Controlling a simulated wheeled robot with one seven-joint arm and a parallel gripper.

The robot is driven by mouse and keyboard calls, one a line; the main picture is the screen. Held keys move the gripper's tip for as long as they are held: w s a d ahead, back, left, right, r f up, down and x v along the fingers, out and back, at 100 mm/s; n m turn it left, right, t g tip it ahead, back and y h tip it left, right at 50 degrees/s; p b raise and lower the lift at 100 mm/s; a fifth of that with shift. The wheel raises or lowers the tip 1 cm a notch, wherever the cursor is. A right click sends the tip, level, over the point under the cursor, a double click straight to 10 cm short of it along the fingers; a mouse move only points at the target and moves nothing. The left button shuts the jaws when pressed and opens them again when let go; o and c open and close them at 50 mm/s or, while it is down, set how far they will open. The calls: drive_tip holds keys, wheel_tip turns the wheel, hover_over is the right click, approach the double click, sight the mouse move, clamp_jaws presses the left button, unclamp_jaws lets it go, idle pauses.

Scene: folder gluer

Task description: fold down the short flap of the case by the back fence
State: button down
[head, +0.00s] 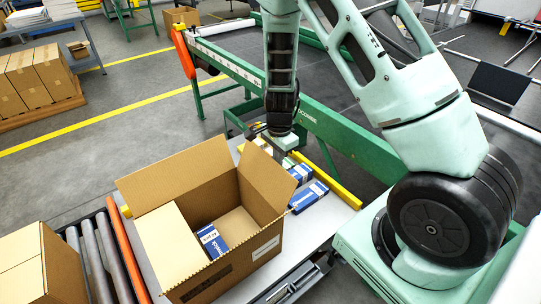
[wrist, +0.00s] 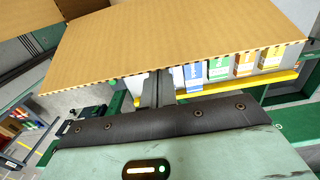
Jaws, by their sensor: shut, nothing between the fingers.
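The open brown case (head: 225,268) stands on the grey table, with a blue-and-white carton (head: 212,241) inside. Its short flap (head: 264,180) on the side by the yellow back fence (head: 335,184) stands up, tilted. Another flap (head: 160,172) leans outward at the far left. In the wrist view a broad cardboard flap (wrist: 180,45) crosses the picture in front of my fingertips. My gripper (wrist: 156,86) is shut and empty, pointing at this flap's edge; contact cannot be told. In the head view it is beyond the case, partly hidden by my arm.
Several small cartons (head: 309,197) stand between the case and the fence; they show in a row in the wrist view (wrist: 219,69). Rollers (head: 95,262) and another case (head: 40,265) are at the left. A green machine frame (head: 345,135) runs behind the fence.

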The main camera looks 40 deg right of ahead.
drive_tip(key=shift+s+a+p, duration=0.15)
drive_tip(key=shift+a+p, duration=0.8)
drive_tip(key=shift+a, duration=2.55)
